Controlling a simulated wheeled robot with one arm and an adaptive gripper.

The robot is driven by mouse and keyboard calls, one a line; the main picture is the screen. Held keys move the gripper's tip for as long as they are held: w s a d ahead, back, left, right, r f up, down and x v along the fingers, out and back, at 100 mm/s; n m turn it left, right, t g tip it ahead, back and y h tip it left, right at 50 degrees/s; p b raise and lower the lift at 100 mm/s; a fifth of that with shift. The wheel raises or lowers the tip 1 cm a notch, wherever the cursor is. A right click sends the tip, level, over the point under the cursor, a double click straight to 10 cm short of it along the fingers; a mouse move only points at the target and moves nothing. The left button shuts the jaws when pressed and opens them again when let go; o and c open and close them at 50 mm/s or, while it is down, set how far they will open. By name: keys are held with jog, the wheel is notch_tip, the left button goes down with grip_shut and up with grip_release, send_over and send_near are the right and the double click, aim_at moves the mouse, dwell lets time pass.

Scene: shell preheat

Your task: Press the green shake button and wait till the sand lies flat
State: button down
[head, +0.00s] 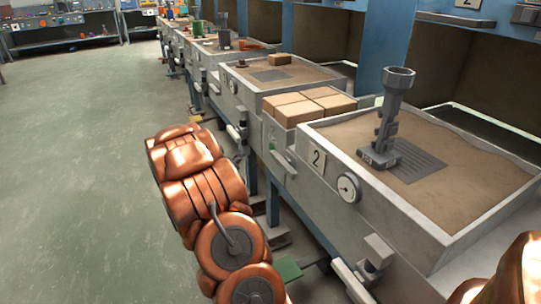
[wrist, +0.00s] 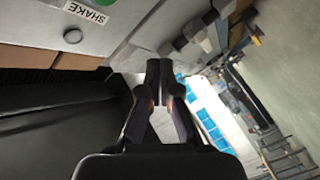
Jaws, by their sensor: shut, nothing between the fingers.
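In the wrist view, the green shake button (wrist: 103,2) is at the top edge, mostly cut off by the frame. A white SHAKE label (wrist: 86,12) sits beside it on the grey panel. My gripper (wrist: 160,68) is shut and empty, its fingertips apart from the button in the picture. In the head view, the sand (head: 475,165) fills the nearest grey box (head: 395,205), marked 2. Its surface looks slightly uneven near the far edge. A grey metal part (head: 388,120) stands upright on a slotted plate (head: 425,175) in this sand. The button and gripper are not identifiable in the head view.
A round gauge (head: 348,187) is on the box's front wall. Cardboard-coloured blocks (head: 305,105) lie behind the box, and more sand boxes (head: 275,75) run farther back. A green plate (head: 287,269) is low by the box legs. The floor (head: 90,160) at left is clear.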

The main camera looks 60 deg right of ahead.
aim_at(272, 148)
jog(key=shift+s+d, duration=0.1)
jog(key=shift+d, duration=0.05)
jog(key=s+d+b, duration=0.3)
jog(key=s+d, duration=0.1)
jog(key=d, duration=0.3)
jog(key=shift+s, duration=0.4)
dwell(0.6)
jog(key=shift+s+d+r, duration=0.1)
jog(key=shift+d, duration=0.15)
dwell(0.9)
jog(key=shift+s+d+p, duration=0.1)
jog(key=shift+d+p, duration=0.1)
jog(key=shift+p, duration=0.15)
